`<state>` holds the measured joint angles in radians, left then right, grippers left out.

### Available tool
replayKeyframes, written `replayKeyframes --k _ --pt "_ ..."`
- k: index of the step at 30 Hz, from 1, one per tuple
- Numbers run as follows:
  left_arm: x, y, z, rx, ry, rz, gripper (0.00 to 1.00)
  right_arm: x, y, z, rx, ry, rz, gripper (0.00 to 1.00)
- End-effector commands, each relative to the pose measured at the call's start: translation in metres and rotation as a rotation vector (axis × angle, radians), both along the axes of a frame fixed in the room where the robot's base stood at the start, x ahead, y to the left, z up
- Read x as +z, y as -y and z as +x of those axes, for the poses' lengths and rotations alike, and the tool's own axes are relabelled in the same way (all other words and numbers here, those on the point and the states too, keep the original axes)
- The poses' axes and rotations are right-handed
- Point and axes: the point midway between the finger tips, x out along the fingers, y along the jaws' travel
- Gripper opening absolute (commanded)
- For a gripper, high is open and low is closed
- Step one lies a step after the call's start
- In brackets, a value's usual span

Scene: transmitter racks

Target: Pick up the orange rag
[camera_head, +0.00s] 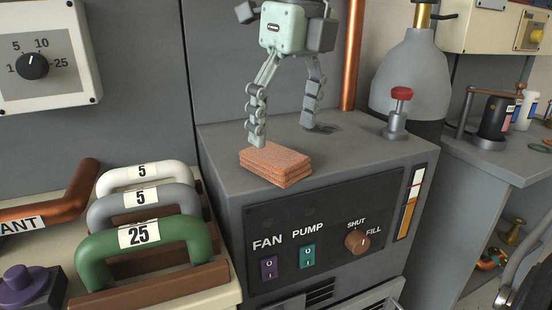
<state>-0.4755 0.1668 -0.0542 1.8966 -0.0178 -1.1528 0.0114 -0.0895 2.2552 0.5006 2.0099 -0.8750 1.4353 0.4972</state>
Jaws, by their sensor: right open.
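The orange rag (275,164) is a folded, layered block lying flat on top of the grey cabinet (350,155), near its front left edge. My right gripper (284,138) comes down from above with its two jointed fingers spread wide. Its left finger reaches down to the rag's back left part; I cannot tell whether it touches. Its right finger stands apart, behind and to the right of the rag, over the cabinet top. My left gripper does not show.
A valve with a red knob (400,95) stands on the cabinet at the back right, before a grey bottle-shaped vessel (412,75). A copper pipe (354,50) rises behind. White, grey and green (150,236) numbered handles stand at the left. The cabinet top right of the rag is clear.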

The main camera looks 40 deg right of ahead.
Motion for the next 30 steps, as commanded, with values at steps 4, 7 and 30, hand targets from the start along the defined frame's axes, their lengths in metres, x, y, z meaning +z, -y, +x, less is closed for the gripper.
replayKeyframes --k 4,7,30 --pt "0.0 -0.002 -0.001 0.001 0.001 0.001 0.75 -0.02 -0.006 0.007 0.002 -0.006 -0.001 0.79" --pt "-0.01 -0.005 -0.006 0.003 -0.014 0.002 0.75 -0.035 -0.007 0.011 -0.001 -0.003 0.001 0.79" --pt "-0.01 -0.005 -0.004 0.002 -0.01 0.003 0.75 -0.045 -0.007 0.013 -0.002 0.002 0.001 0.32"
